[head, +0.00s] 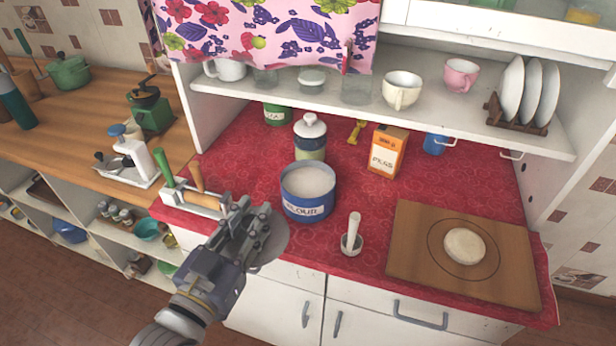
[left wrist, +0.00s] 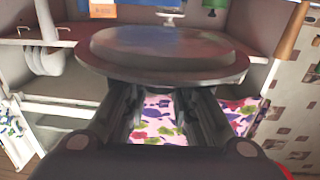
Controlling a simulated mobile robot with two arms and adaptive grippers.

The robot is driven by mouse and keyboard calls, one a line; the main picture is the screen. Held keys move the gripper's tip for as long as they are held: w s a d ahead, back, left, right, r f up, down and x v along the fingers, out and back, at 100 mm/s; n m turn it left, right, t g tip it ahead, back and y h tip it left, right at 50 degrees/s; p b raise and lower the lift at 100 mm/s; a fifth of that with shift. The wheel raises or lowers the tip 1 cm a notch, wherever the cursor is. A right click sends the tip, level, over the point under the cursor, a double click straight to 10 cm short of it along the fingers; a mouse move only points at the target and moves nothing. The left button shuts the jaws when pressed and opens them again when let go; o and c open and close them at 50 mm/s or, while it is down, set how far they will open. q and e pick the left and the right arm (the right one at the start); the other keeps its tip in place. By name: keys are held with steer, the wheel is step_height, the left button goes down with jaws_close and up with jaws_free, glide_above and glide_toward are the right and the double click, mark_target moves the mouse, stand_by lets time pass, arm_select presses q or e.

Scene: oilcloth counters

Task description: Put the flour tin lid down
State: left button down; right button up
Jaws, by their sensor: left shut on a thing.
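My left gripper (head: 256,228) is shut on the flour tin lid (head: 275,240), a flat grey disc seen just beyond the fingers at the counter's front edge. In the left wrist view the round lid (left wrist: 165,62) spans the space above both fingers of the left gripper (left wrist: 165,98). The blue flour tin (head: 308,203) stands open on the red oilcloth, with pale flour showing inside. The lid is in front and to the left of the tin; the exact height above the counter cannot be told. My right gripper is not in view.
The red counter (head: 350,215) has free room between the tin and the wooden board (head: 510,275) with dough (head: 464,246). A tool holder (head: 190,198) is left of the gripper; an orange box (head: 387,152) stands behind.

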mark_target(287, 227)
arm_select(q)
steer(key=d+h, duration=0.1)
steer(key=d+r+m+g+h, duration=0.1)
steer(key=d, duration=0.1)
steer(key=w+d+r+m+h, duration=0.1)
steer(key=shift+d+r+g, duration=0.1)
steer(key=shift+d+g, duration=0.1)
steer(key=shift+g, duration=0.2)
steer(key=shift+w+d+r+m+g+h, duration=0.1)
steer(key=shift+d+r+m+g+h, duration=0.15)
steer(key=shift+d+m+h, duration=0.35)
steer(key=shift+d, duration=0.1)
steer(key=shift+w, duration=0.1)
steer(key=w+d+f+p, duration=0.1)
steer(key=w, duration=0.4)
steer(key=w+d+f+p, duration=0.1)
steer(key=w+f+p, duration=0.1)
steer(key=w, duration=0.3)
steer(key=w+d+f+p, duration=0.1)
steer(key=w, duration=0.4)
steer(key=shift+w+d+f+p, duration=0.15)
steer(key=shift+d+f+p, duration=0.15)
steer(key=shift+d+f, duration=0.05)
